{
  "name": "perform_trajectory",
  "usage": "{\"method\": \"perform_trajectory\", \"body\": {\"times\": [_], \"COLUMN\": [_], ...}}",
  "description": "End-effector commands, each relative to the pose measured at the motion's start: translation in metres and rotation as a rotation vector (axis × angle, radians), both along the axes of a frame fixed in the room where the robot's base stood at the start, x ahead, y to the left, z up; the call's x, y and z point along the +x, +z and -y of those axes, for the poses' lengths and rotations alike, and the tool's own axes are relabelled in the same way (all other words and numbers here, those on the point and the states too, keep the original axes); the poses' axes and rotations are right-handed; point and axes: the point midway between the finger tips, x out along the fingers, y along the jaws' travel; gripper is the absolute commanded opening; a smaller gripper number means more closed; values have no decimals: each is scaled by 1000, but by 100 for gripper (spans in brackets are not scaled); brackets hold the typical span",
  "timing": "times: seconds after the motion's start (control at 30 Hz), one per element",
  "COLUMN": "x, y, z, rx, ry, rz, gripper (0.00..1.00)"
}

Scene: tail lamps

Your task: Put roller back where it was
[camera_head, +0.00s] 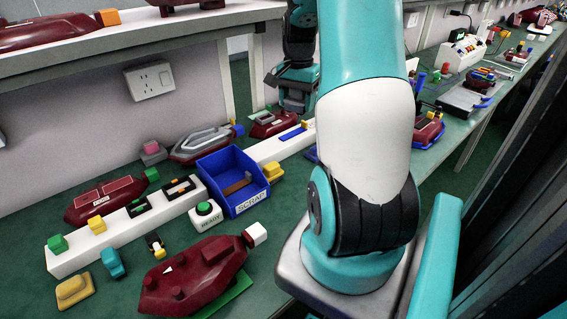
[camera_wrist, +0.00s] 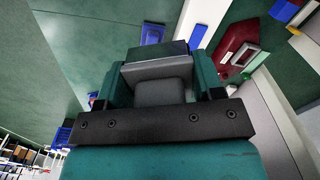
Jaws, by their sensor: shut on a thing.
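My gripper (camera_head: 294,96) is in the upper middle of the head view, above the bench and partly hidden by my own arm. In the wrist view my gripper (camera_wrist: 160,78) is shut, with a grey thing (camera_wrist: 160,70) between its teal sides. I cannot tell from its shape whether this grey thing is the roller. No other roller can be made out for sure on the bench.
The green bench (camera_head: 25,215) holds a blue SCRAP bin (camera_head: 232,190), a white rail (camera_head: 75,258), a green-buttoned white box (camera_head: 206,214) and several dark red lamps, one in front (camera_head: 195,275). A grey shelf (camera_head: 140,42) overhangs the back left. Bare bench shows at far left.

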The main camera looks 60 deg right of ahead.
Motion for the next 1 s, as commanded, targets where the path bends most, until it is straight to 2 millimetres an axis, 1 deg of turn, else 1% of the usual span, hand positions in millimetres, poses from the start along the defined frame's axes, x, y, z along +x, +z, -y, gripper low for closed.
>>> {"method": "perform_trajectory", "body": {"times": [0.17,0.4,0.5,0.6,0.83,1.0], "x": [-2,-3,-3,-3,-3,-3], "y": [-43,-111,-133,-148,-166,-191], "z": [-1,0,1,2,2,1], "rx": [7,7,5,3,2,3], "ry": [-4,-5,-5,-6,-5,-5], "rz": [-7,-6,-4,-2,-2,-2], "gripper": [31,31,31,31,31,31]}}
